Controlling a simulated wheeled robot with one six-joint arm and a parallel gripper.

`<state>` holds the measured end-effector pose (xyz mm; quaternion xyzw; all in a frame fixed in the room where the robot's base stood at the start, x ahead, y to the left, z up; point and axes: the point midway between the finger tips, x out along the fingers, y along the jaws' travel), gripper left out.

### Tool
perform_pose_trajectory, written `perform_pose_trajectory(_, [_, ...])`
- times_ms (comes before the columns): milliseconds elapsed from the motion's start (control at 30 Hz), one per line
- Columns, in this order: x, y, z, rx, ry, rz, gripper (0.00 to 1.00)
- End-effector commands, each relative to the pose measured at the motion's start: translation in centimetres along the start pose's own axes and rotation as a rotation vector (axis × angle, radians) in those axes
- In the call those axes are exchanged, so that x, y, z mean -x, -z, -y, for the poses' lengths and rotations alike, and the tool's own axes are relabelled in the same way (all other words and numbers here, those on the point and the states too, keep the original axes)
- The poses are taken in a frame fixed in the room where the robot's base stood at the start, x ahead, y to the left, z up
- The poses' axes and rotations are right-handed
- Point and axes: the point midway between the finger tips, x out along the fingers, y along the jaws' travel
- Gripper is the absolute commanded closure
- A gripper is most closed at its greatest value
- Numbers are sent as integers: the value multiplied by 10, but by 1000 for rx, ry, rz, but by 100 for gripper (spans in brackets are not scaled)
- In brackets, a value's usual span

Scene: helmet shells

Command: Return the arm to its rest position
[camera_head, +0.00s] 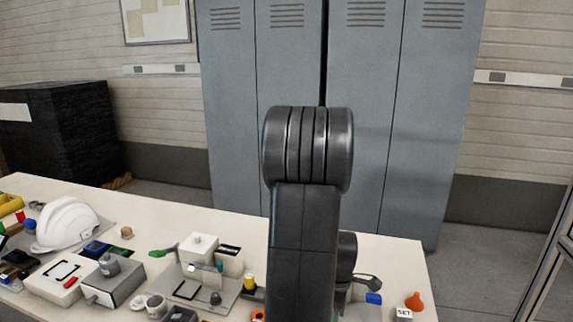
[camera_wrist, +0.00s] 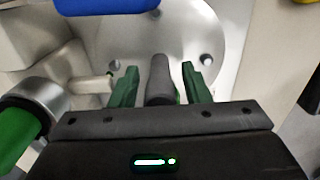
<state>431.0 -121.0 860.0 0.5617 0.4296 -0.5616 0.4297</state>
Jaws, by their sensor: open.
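My gripper (camera_wrist: 159,69) shows in the wrist view with its two green fingers apart. A dark grey rounded peg-like part (camera_wrist: 160,88) shows between the fingers, with gaps on both sides. Behind it is a pale round plate (camera_wrist: 200,30) with dark holes. I cannot tell how far the fingers are from these. In the head view my arm rises in the middle and covers part of the table; the gripper itself is hidden there.
A white helmet shell (camera_head: 68,225) lies at the left of the cream table (camera_head: 340,232). Grey lockers (camera_head: 228,120) stand behind. In the wrist view, a blue object (camera_wrist: 105,5) and a green-and-silver one (camera_wrist: 45,105) are close.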

Motion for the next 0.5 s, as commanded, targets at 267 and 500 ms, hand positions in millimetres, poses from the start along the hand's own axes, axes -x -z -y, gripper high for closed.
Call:
perform_pose_trajectory(267, [-10, 0, 0, -168, 1, 0, 57])
perform_pose_trajectory(500, [-10, 0, 0, -364, 0, 0, 57])
